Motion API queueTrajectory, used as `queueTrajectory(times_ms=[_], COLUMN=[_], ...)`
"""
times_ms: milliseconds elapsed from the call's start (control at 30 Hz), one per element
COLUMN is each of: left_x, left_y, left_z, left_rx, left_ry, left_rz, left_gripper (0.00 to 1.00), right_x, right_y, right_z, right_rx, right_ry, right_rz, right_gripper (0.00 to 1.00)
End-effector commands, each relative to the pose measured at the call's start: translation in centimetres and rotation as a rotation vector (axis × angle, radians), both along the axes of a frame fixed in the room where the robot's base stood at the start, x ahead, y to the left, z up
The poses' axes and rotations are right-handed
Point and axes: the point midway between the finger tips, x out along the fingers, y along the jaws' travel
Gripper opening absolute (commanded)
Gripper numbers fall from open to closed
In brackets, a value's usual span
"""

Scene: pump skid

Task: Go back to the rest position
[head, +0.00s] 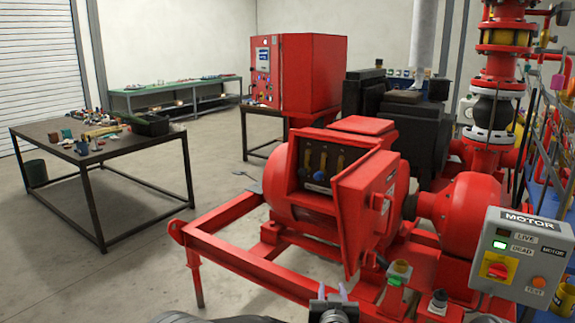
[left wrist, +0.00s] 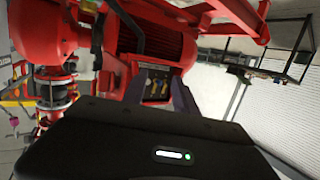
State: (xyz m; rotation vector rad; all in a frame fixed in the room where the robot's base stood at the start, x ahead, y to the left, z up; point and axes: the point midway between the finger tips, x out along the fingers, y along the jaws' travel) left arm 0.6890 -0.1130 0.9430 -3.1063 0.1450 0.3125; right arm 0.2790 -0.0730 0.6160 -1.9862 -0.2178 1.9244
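My left gripper (head: 333,292) shows at the bottom centre of the head view, in front of the red pump skid (head: 235,258). Its two fingers stand apart with nothing between them. In the left wrist view, which is turned over, the dark fingers of the left gripper (left wrist: 159,98) also stand apart. The red motor (left wrist: 160,45) and its open terminal box lie beyond them, clear of the fingers. In the head view the open terminal box (head: 320,165) shows several terminals inside, and its red door (head: 365,210) is swung out to the right. My right gripper is in neither view.
A grey MOTOR box (head: 522,262) with a red-and-yellow switch stands at right; its DEAD lamp is lit green. A cluttered dark table (head: 60,155) stands at left, a green bench (head: 175,90) behind. A red cabinet (head: 300,75) stands at back.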

Motion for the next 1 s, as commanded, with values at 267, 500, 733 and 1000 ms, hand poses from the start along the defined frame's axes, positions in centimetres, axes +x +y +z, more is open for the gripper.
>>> queueTrajectory(times_ms=[267,500,733,1000], left_x=[-4.8,-18.1,-33.6,-41.1], left_y=[7.5,14.6,18.0,18.6], left_z=[-14.4,-27.3,-32.5,-32.7], left_rx=[-0.028,-0.141,-0.282,-0.355], left_ry=[0.318,0.760,1.156,1.339], left_rz=[-0.063,-0.084,-0.061,-0.044], left_gripper=[0.34,0.34,0.34,0.34], right_x=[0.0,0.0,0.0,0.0], right_y=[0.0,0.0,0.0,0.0], right_z=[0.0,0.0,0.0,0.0], right_rx=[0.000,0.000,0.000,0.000], right_ry=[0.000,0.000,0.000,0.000], right_rz=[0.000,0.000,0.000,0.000], right_gripper=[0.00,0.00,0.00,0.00])
